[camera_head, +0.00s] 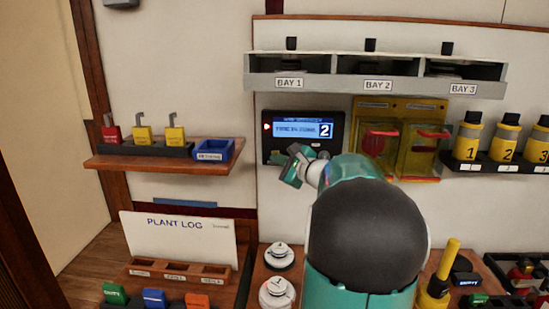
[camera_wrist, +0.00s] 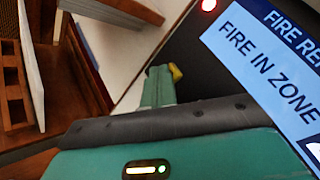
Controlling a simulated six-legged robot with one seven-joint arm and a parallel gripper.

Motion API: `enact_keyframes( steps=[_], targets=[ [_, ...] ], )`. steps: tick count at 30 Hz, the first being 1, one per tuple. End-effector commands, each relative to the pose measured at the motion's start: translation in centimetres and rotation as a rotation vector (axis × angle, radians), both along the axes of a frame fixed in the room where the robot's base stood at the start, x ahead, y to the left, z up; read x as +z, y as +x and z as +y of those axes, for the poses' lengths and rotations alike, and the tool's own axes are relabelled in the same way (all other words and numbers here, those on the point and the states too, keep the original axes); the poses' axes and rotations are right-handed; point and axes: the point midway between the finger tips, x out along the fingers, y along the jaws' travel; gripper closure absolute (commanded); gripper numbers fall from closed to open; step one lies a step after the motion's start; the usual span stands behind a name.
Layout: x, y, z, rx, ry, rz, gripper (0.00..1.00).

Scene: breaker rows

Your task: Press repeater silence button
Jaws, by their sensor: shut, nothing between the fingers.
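The fire repeater (camera_head: 340,118) is a black panel on the wall below the bay shelf. Its blue and white screen (camera_head: 303,130) shows a large 2, and in the wrist view the screen (camera_wrist: 265,60) reads FIRE IN ZONE. A red light (camera_wrist: 209,5) glows beside the screen. My gripper (camera_head: 290,166) is at the panel's lower left, in front of it. In the wrist view its shut, empty fingers (camera_wrist: 160,86) point toward the dark panel, with a small yellow piece at the tip. I cannot make out the silence button or any contact; my gripper and arm hide the panel's lower part.
Yellow clear-covered boxes (camera_head: 405,140) hang close to the right of the repeater. The bay shelf (camera_head: 375,85) juts out above. A wooden shelf (camera_head: 165,155) with padlocks and a blue tray (camera_head: 213,149) is at left. White round knobs (camera_head: 278,256) are below.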

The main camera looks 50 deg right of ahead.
Motion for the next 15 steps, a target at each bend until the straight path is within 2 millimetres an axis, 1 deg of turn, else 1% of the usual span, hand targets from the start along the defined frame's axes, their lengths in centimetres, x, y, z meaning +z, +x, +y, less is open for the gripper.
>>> enact_keyframes(
  steps=[5, 15],
  targets=[
    [-0.07, -0.39, 0.55, 0.000, 0.001, 0.001, 1.00],
    [-0.01, -0.63, 0.81, 0.000, 0.000, 0.000, 1.00]
  ],
)
